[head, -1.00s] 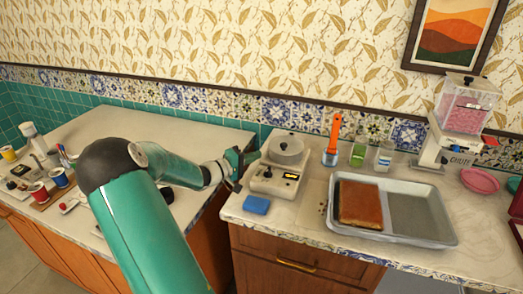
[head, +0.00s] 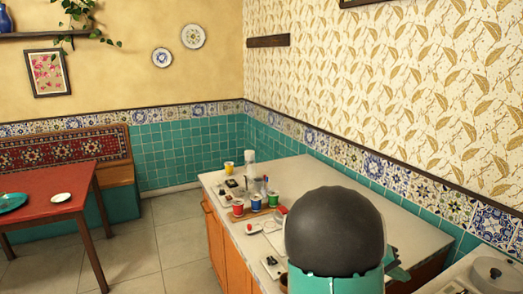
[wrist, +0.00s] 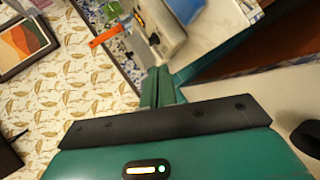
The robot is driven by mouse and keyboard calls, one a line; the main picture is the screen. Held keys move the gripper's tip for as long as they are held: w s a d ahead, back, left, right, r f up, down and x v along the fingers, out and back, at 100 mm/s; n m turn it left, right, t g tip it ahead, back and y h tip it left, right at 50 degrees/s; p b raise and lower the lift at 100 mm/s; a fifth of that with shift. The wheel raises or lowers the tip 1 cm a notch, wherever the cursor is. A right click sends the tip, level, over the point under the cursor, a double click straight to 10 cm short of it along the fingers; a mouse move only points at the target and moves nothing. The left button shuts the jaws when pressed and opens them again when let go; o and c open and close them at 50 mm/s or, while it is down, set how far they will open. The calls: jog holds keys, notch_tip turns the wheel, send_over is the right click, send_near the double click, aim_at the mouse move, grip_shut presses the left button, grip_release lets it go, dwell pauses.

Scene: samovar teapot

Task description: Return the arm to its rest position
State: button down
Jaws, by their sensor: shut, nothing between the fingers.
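My gripper (wrist: 161,84) shows in the wrist view as two teal fingers side by side, shut with nothing between them. It is in the air near the counter with the white appliance (wrist: 160,28), apart from it as far as I can tell. In the head view, my arm's dark rounded joint (head: 335,228) fills the lower right and hides most of the rest of the arm. A small teal part of my gripper (head: 396,268) shows just right of that joint.
A pale counter (head: 312,173) holds colored cups (head: 238,207), a white bottle and small items. A red table (head: 50,190) stands left; open tile floor (head: 150,255) lies between. A pot (head: 492,274) stands lower right. An orange-handled tool (wrist: 106,37) shows in the wrist view.

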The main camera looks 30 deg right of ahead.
jog(key=w+a+r+n+t+y, duration=0.2)
jog(key=w+a+t, duration=0.2)
jog(key=a, duration=0.8)
jog(key=w+a+r+n+t+y, duration=0.2)
jog(key=w+a+r+t+y, duration=0.15)
jog(key=a, duration=0.85)
jog(key=s+a+r+n+t+y, duration=0.1)
jog(key=a+r+n+t+y, duration=0.1)
jog(key=a, duration=0.9)
jog(key=s+a+r+n+t+y, duration=0.2)
jog(key=a+r+n+t, duration=0.1)
jog(key=a, duration=0.7)
jog(key=shift+a+n, duration=0.3)
jog(key=shift+a, duration=0.05)
jog(key=shift+d, duration=0.2)
